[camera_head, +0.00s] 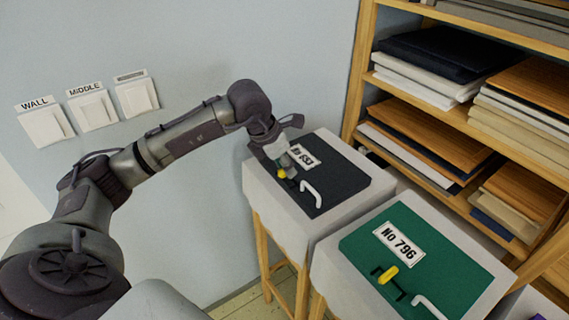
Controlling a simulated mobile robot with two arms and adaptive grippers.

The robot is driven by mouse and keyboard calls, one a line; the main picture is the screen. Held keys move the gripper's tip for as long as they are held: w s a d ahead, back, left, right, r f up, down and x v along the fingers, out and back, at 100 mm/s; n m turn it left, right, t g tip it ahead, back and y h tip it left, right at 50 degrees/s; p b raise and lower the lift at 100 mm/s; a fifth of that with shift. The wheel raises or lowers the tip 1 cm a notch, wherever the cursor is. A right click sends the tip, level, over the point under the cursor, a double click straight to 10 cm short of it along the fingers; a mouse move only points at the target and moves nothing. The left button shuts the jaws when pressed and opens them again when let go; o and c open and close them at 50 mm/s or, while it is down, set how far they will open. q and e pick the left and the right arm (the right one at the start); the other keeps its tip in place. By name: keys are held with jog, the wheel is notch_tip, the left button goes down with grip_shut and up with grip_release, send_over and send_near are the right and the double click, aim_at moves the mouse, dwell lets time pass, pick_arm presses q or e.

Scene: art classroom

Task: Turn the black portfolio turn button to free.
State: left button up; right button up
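The black portfolio (345,182) lies on a pale-topped stand (262,197) with wooden legs. It has a white number label (303,157), partly hidden by my gripper, and a white handle (312,193). Its yellow turn button (282,173) shows just at the tip of my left gripper (279,166). The gripper reaches down over the portfolio's left side; whether it touches the button I cannot tell. Its fingers are too small and overlapped to show if they are open. The button's exact angle is partly hidden. My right gripper is out of view.
A green portfolio (440,255) labelled NO 796, with its own yellow turn button (388,275), lies on a second stand (340,285) at the front right. A wooden shelf (357,70) with stacked boards stands behind. Wall switches (92,110) are at left.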

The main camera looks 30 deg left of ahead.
pick_arm(q)
jog(key=c, duration=0.5)
grip_shut()
jog(key=shift+m, duration=0.3)
jog(key=shift+f+m+h+b, duration=0.1)
jog(key=shift+m+h+b, duration=0.3)
jog(key=shift+m+b, duration=0.4)
jog(key=m+g+h+b, duration=0.1)
jog(key=m, duration=0.2)
jog(key=shift+m+b, duration=0.3)
jog(key=m+g, duration=0.1)
jog(key=m, duration=0.2)
jog(key=m+g+h+b, duration=0.1)
jog(key=m, duration=0.2)
jog(key=shift+s+d+g, duration=0.1)
jog(key=shift+s+g, duration=0.05)
jog(key=shift+g, duration=0.15)
jog(key=m+g+b, duration=0.2)
jog(key=m, duration=0.4)
jog(key=shift+s, duration=0.1)
jog(key=shift+y, duration=0.3)
